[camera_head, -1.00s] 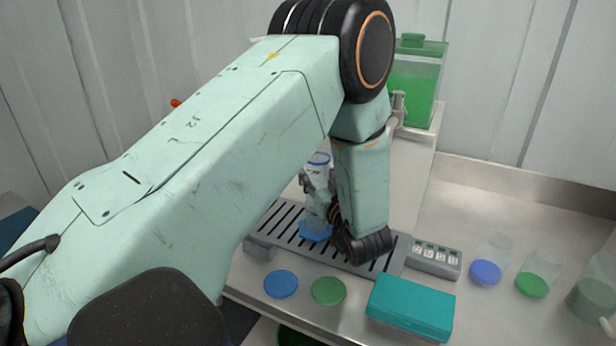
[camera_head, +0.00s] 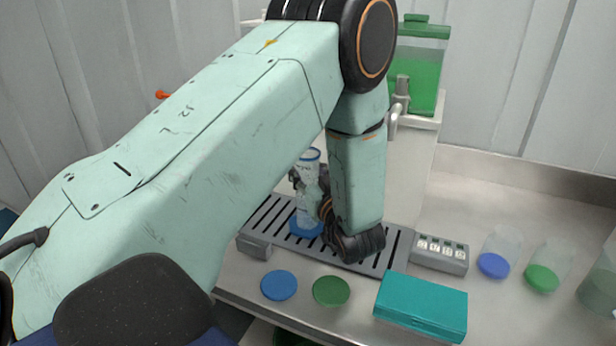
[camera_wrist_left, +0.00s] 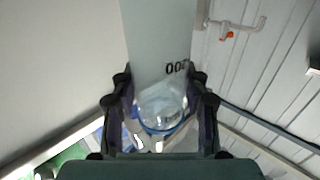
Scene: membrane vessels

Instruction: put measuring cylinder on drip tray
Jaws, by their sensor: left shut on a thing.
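The measuring cylinder (camera_head: 309,163) is clear, with a blue rim and a blue base (camera_head: 306,228). It stands about upright over the slotted grey drip tray (camera_head: 396,252), towards its left half. Whether its base touches the slats is hard to tell. My left gripper (camera_head: 313,193) is shut on the cylinder's middle, partly hidden behind my forearm and wrist. In the left wrist view, the cylinder's round blue-rimmed mouth (camera_wrist_left: 162,108) lies between the two fingers (camera_wrist_left: 160,120). My right gripper is out of view.
A blue disc (camera_head: 279,285) and a green disc (camera_head: 331,291) lie before the tray. A teal box (camera_head: 422,305) sits front right, a button panel (camera_head: 440,254) at the tray's right end. Clear vessels (camera_head: 503,243) stand further right. A green-filled tank (camera_head: 424,68) with tap is behind.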

